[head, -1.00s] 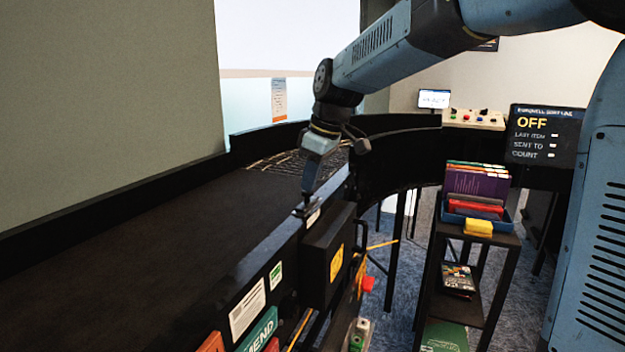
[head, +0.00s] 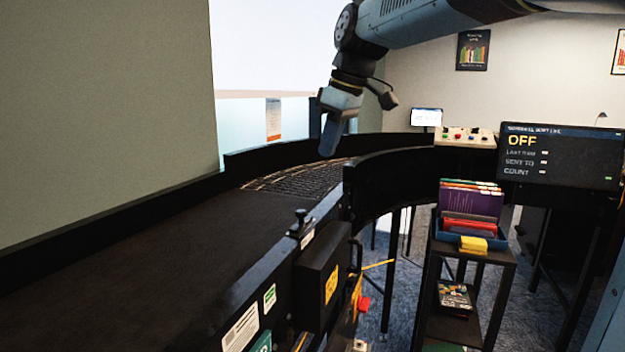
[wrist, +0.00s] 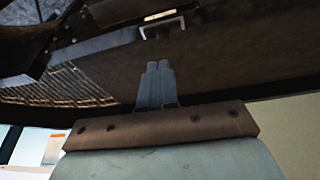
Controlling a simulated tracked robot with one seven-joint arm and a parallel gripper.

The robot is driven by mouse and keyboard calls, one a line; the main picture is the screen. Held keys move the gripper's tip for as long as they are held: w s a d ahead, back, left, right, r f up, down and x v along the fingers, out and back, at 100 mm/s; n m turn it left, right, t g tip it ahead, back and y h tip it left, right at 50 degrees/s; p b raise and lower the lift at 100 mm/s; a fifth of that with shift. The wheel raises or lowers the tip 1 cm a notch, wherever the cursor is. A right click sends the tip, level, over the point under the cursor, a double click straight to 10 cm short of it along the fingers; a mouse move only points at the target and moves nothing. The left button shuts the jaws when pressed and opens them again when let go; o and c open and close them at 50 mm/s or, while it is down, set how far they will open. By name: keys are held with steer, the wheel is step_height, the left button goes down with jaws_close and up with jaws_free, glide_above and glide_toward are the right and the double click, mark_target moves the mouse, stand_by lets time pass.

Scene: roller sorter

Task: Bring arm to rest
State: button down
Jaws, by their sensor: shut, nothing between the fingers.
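My gripper (head: 328,146) hangs in the air above the far part of the conveyor in the head view, pointing down. It is empty. In the wrist view its two fingers (wrist: 160,68) are together, with the dark belt behind them. My arm reaches in from the upper right. A small black latch with a knob (head: 300,222) stands on the conveyor's side rail, apart from my gripper.
The black conveyor belt (head: 150,255) leads to a curved roller section (head: 300,178) with raised walls. A black box with a yellow label (head: 318,285) is on its side. A shelf cart holds a blue book tray (head: 470,237). A display (head: 560,157) reads OFF.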

steer(key=s+d+f+m+t+h, duration=0.1)
steer(key=s+d+f+m, duration=0.5)
steer(key=s+d, duration=0.4)
steer(key=s+d+f+m+t+h, duration=0.2)
steer(key=s+d+f+m, duration=0.4)
steer(key=s+d+f, duration=0.3)
steer(key=shift+s+d+f+m+t, duration=0.2)
steer(key=shift+s+d+m+t, duration=0.15)
steer(key=shift+s, duration=0.4)
